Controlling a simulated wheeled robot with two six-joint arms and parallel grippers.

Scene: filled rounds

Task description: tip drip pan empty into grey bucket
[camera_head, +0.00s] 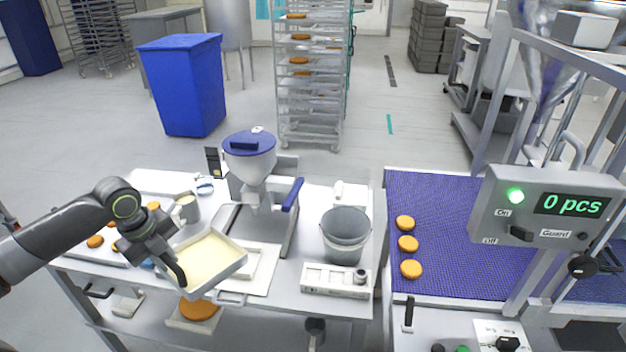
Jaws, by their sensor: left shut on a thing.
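The drip pan (208,260) is a shallow metal tray with a pale yellow layer inside. My left gripper (178,272) is shut on its left side and holds it near the front edge of the table, left of the filling machine. The pan looks slightly tilted; whether it touches the table I cannot tell. The grey bucket (345,236) stands upright on the table to the right of the filling machine, apart from the pan. Its inside looks grey, with no filling visible. My right gripper is not in view.
The filling machine (250,160) with its blue lid stands between pan and bucket. A blue conveyor (450,240) with several rounds and a control box (545,208) are at right. A cup (188,208) stands behind the pan.

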